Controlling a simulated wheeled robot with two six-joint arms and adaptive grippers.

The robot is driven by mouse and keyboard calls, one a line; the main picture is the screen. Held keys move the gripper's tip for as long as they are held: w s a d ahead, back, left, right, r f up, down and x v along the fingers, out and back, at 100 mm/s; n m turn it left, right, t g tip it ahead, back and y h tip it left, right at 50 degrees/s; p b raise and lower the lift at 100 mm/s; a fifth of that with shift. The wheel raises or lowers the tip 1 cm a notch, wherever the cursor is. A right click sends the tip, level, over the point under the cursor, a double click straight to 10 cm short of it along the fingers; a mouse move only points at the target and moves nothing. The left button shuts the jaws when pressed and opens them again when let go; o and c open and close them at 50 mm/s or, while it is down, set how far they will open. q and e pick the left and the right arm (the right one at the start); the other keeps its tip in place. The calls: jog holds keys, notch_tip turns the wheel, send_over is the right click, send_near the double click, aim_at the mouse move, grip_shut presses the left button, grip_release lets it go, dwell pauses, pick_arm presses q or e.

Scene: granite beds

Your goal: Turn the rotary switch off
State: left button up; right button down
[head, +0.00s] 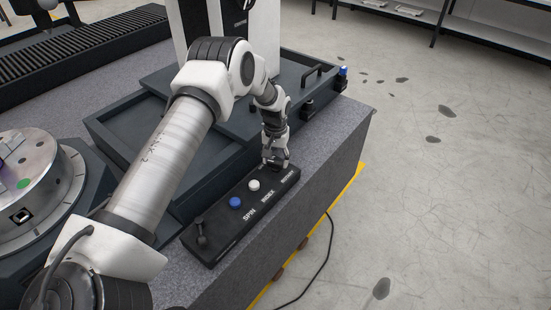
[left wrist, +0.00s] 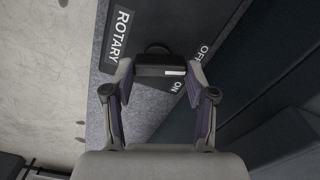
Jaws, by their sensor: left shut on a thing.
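The rotary switch shows in the left wrist view as a black knob (left wrist: 152,66) with a short white mark near its right end. The mark is close to the ON label (left wrist: 176,87); the OFF label (left wrist: 203,50) is farther up and right. The knob sits between the fingertips of my left gripper (left wrist: 160,75), which is shut on it. In the head view my left gripper (head: 275,163) points down at the far end of the black control panel (head: 226,228), and hides the knob there. My right gripper is not in view.
On the panel are a blue button (head: 235,202), a white button (head: 254,185) and a small black lever (head: 201,237) at the near end. Behind the panel is a dark raised tray (head: 150,130). The granite bed (head: 330,140) ends at the right above open floor.

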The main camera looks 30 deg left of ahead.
pick_arm(q)
jog(key=o, duration=0.9)
jog(key=shift+s+f, duration=0.15)
jog(key=shift+o, duration=1.3)
jog(key=shift+w, duration=0.2)
notch_tip(320, 180, up, 12)
